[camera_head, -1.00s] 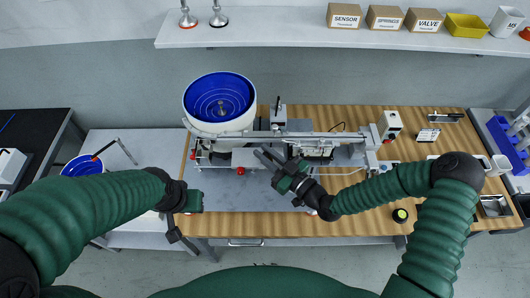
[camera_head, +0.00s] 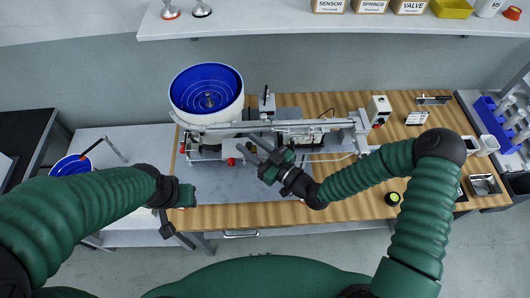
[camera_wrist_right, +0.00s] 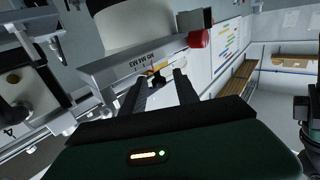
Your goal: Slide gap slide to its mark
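The gantry machine's long grey rail (camera_head: 290,126) runs along the back of the bench. In the right wrist view, a grey bar (camera_wrist_right: 120,72) carries a printed size scale (camera_wrist_right: 143,58). A small dark piece with yellow and red (camera_wrist_right: 153,73) sits by that scale, between and beyond my fingertips; I cannot tell for sure that it is the gap slide, or whether the fingers touch it. My right gripper (camera_head: 248,146) is open in front of the rail, its two fingers apart in the wrist view too (camera_wrist_right: 160,82). My left gripper (camera_head: 176,232) hangs at the bench's left front corner, its fingers unclear.
A blue-lined bowl (camera_head: 207,92) stands at the machine's left end. A red knob (camera_head: 231,161) is close to my right fingers and shows in the wrist view (camera_wrist_right: 199,38). A white control box (camera_head: 378,110) stands to the right. The bench's front strip (camera_head: 250,215) is mostly clear.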

